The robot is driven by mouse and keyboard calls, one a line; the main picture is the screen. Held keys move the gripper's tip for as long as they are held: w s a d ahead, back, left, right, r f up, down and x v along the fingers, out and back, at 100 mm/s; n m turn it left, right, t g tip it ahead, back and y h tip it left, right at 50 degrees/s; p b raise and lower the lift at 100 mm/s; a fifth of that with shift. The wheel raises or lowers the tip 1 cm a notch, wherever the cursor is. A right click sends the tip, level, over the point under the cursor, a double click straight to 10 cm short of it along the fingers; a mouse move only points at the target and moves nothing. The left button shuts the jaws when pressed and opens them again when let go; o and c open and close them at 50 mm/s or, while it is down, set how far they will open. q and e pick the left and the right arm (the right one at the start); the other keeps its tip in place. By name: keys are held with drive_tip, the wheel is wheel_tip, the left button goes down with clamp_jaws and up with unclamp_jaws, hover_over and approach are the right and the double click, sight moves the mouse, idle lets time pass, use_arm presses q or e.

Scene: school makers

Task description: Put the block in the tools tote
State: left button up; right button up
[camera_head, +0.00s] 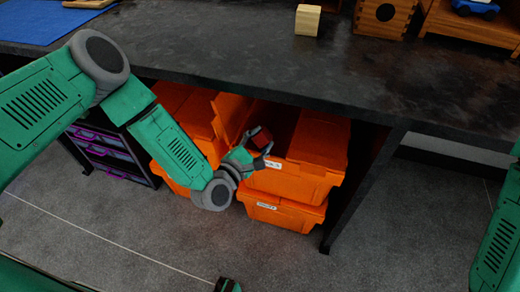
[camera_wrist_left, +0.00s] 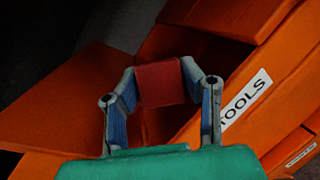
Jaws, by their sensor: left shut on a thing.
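The red block (camera_head: 260,138) is held between the fingers of my left gripper (camera_head: 256,153), at the front of the open orange tools tote (camera_head: 290,181). In the left wrist view, the block (camera_wrist_left: 160,83) sits between both fingers of the gripper (camera_wrist_left: 160,88). The tote's "TOOLS" label (camera_wrist_left: 246,96) shows just right of the fingers. The block appears over or near the tote's opening; its exact height above the rim is hard to tell.
Another orange tote (camera_head: 282,213) is underneath, and more orange totes (camera_head: 186,125) stand to the left. The dark workbench top (camera_head: 215,47) overhangs them. A table leg (camera_head: 352,195) stands on the right. Open grey floor (camera_head: 120,225) lies in front.

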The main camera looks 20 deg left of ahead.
use_arm(q)
drive_tip(key=shift+w+a+f+b, duration=0.15)
drive_tip(key=shift+w+b, duration=0.1)
drive_tip(key=shift+w, duration=0.25)
drive_tip(key=shift+w+a+r+b, duration=0.1)
drive_tip(key=shift+w+b, duration=0.1)
drive_tip(key=shift+w, duration=0.25)
drive_tip(key=shift+b+x, duration=0.45)
drive_tip(key=shift+x, duration=0.4)
drive_tip(key=shift+w+b, duration=0.5)
drive_tip(key=shift+w, duration=0.65)
drive_tip(key=o, duration=0.9)
drive_tip(key=shift+o, duration=0.9)
drive_tip(key=shift+d, duration=0.2)
